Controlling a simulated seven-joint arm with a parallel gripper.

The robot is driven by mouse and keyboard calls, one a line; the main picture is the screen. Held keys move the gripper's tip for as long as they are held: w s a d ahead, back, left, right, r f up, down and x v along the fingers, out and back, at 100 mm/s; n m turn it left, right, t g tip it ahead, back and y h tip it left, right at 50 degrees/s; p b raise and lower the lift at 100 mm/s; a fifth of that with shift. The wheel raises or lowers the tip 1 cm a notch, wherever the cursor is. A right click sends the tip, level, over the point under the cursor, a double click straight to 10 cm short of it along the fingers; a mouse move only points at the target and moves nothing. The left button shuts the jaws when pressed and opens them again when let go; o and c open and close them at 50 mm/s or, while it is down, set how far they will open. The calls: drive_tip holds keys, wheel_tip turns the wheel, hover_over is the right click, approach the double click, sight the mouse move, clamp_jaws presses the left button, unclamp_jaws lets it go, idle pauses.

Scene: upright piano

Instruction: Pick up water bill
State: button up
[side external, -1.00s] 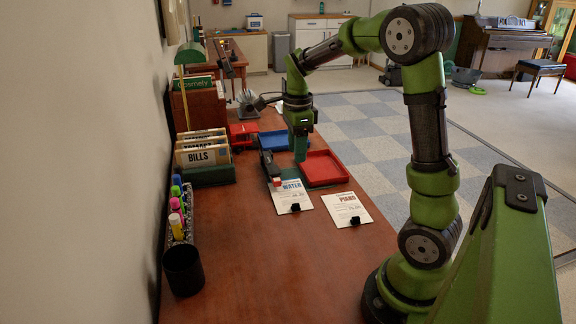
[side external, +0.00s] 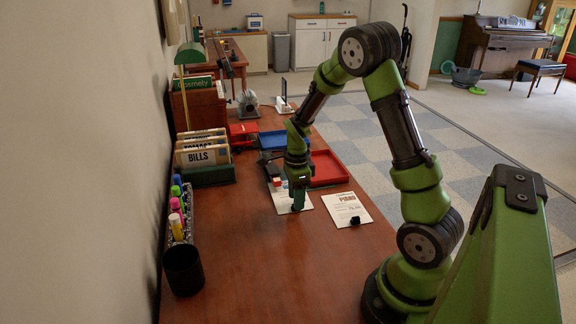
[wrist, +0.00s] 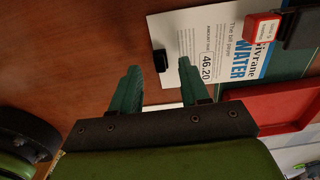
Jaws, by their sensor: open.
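The water bill (wrist: 214,38) is a white sheet with blue "WATER" print, lying flat on the desk. A small black clip (wrist: 160,60) sits at its edge. In the side view the bill (side external: 281,199) is partly hidden behind my gripper (side external: 297,208). In the wrist view my gripper (wrist: 160,82) shows two green fingers spread apart, with the black clip between and just beyond their tips. The fingers look empty. I cannot tell how high they are above the desk.
The piano bill (side external: 347,208) with its own black clip lies to the right. A red tray (side external: 328,168) and a blue tray (side external: 271,141) are behind. A stamp (wrist: 262,27) sits by the water bill. A bills sorter (side external: 208,175) and black cup (side external: 183,270) stand left. The front desk is clear.

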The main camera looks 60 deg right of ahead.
drive_tip(key=shift+f, duration=0.95)
drive_tip(key=shift+c, duration=0.3)
clamp_jaws()
drive_tip(key=shift+r, duration=0.15)
